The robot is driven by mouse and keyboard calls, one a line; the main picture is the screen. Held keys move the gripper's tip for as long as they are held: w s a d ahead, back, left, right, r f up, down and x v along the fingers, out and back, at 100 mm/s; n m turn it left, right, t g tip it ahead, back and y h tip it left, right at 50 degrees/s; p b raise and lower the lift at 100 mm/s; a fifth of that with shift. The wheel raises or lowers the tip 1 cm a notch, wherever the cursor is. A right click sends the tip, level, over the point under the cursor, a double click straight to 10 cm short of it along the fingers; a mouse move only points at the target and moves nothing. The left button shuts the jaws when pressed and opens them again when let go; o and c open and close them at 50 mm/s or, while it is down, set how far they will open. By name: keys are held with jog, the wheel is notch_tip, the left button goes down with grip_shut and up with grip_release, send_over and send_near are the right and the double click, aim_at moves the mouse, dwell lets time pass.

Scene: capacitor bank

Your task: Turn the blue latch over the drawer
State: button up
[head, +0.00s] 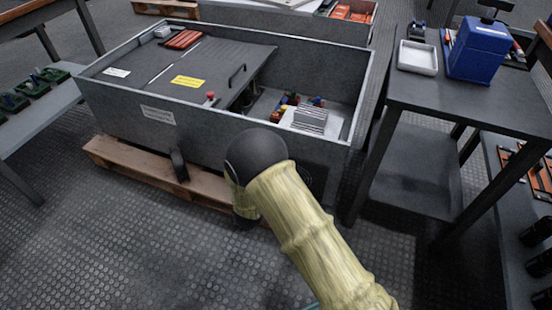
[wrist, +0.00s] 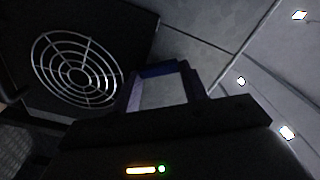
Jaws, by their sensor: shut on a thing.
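The blue latch (wrist: 158,70) shows in the wrist view as a short dark blue bar between my fingertips. My gripper (wrist: 162,80) is shut on it, with one finger at each end of the bar. The light is dim there, so the latch's angle and its mounting cannot be made out. In the head view my sleeved arm reaches down to the front of the grey cabinet (head: 215,128). The gripper and the latch are hidden behind the arm in that view. The drawer cannot be made out in either view.
A round fan grille (wrist: 76,68) is left of my fingers. The cabinet stands on a wooden pallet (head: 135,160), its top partly open at the right. A dark table (head: 450,105) with a white tray (head: 417,57) and blue box (head: 480,48) stands at the right. Front-left floor is clear.

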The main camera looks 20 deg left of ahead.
jog(key=m, duration=0.4)
jog(key=m+b, duration=0.1)
jog(key=m, duration=0.1)
jog(key=shift+s+f+m, duration=0.1)
jog(key=shift+f+m, duration=0.15)
jog(key=shift+m, duration=0.05)
dwell(0.3)
jog(key=o, duration=1)
jog(key=shift+r, duration=0.1)
jog(key=s+p, duration=0.2)
jog(key=s, duration=0.3)
jog(key=s+p, duration=0.3)
jog(key=s, duration=0.3)
jog(key=s+a+p, duration=0.1)
jog(key=s+p, duration=0.1)
jog(key=s, duration=0.4)
jog(key=shift+s+a+p, duration=0.1)
jog(key=shift+s+p, duration=0.05)
jog(key=shift+p, duration=0.25)
